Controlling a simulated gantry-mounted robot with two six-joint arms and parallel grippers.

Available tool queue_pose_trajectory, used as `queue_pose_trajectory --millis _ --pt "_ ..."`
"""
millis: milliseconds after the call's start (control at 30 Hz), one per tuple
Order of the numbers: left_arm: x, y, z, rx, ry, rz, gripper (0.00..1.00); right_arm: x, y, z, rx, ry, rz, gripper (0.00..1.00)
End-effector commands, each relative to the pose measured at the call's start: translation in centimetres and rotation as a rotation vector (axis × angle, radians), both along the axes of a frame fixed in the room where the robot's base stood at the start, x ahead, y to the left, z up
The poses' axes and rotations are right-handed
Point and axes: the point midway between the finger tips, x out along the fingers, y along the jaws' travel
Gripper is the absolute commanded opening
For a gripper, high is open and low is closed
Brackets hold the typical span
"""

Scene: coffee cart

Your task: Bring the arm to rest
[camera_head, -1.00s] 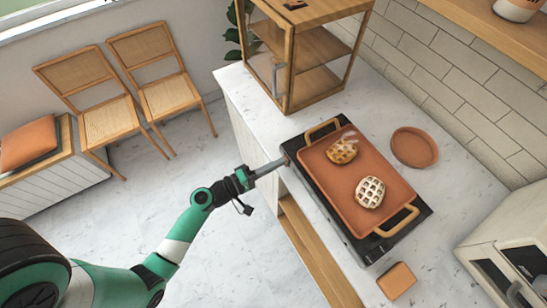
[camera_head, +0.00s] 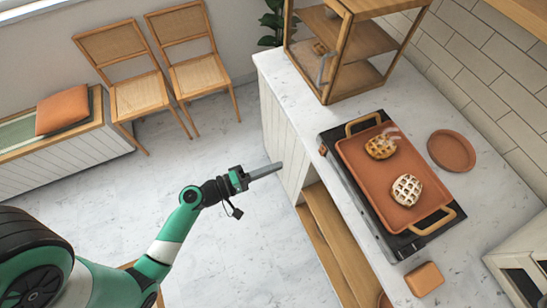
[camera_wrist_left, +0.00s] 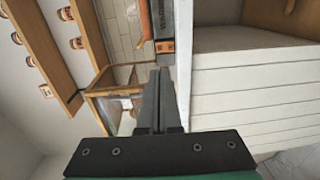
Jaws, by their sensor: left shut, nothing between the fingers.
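My left gripper (camera_head: 278,167) is shut and empty, with its fingers pointing right toward the counter. It is held over the floor, apart from the counter's front edge. In the left wrist view the closed fingers (camera_wrist_left: 160,72) point ahead, with the counter side to the right of them. My left arm (camera_head: 180,222) comes in from the lower left. My right gripper does not show in either view.
The counter (camera_head: 285,85) holds a wooden glass-sided cabinet (camera_head: 333,90), a black griddle (camera_head: 400,245) with a terracotta tray (camera_head: 372,172) and two waffles, a round plate (camera_head: 451,150) and a small orange block (camera_head: 424,279). Two chairs (camera_head: 140,95) and a bench (camera_head: 60,152) stand left. The floor between is clear.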

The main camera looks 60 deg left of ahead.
Motion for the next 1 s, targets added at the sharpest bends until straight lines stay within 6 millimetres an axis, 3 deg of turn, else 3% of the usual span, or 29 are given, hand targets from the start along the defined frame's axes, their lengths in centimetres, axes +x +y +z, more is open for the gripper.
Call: queue_pose_trajectory --millis 800,900,967,1000 --pt "0.0 -1.0 0.3 0.003 -0.004 -0.030 0.00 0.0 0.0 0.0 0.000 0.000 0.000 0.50" --pt "2.3 -2.0 2.9 0.039 -0.069 -0.088 0.00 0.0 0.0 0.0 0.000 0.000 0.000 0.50" --pt "4.3 -2.9 6.0 0.076 -0.141 -0.131 0.00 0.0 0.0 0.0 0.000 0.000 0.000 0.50" --pt "5.7 -3.8 8.6 0.118 -0.200 -0.163 0.00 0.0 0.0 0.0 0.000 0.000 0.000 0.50"
